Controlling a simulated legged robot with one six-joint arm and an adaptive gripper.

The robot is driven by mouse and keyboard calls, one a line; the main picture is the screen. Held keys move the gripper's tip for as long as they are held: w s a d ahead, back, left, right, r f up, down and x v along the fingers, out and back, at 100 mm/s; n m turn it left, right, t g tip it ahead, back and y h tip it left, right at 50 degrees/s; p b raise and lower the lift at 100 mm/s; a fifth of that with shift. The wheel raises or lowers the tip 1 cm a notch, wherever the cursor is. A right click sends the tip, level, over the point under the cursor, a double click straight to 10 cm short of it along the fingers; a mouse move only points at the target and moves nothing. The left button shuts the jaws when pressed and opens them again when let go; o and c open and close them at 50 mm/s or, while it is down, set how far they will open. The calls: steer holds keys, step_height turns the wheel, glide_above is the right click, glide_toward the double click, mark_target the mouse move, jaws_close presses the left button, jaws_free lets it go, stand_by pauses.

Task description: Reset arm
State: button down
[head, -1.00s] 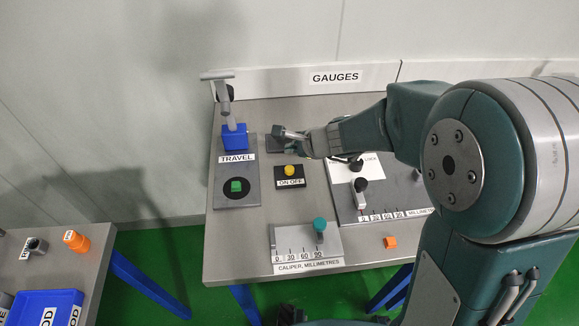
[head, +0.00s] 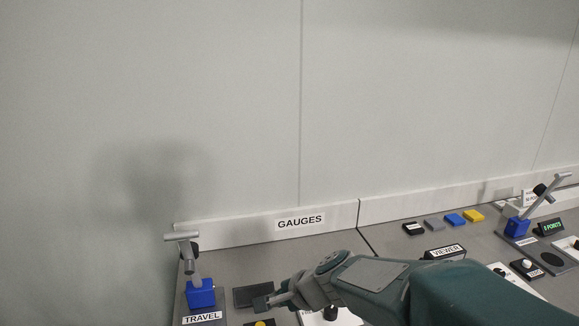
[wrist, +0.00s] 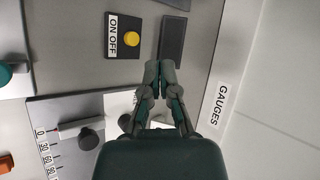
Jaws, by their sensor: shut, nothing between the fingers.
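My gripper (wrist: 158,72) is shut and empty in the wrist view, its fingertips together above the bench. It hangs close to the dark rectangular pad (wrist: 173,38) and the ON OFF plate with its yellow button (wrist: 131,39). In the head view my gripper (head: 268,300) points left, near the dark pad (head: 253,295), with my arm reaching in from the lower right. The TRAVEL stand (head: 200,294), with a blue block and a grey handle, is to its left.
A GAUGES sign (head: 300,221) is on the low back rail against the wall.

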steer(key=s+d+r+n+h, duration=0.3)
steer(key=s+d+n, duration=0.2)
steer(key=s+d, duration=0.4)
steer(key=s+d+r+n+h, duration=0.3)
steer(key=s+d+n, duration=0.3)
steer(key=s+d, duration=0.3)
steer(key=shift+d+r+t+h, duration=0.3)
steer(key=shift+d+t+h, duration=0.1)
steer(key=shift+h, duration=0.3)
steer(key=shift+s+a, duration=0.1)
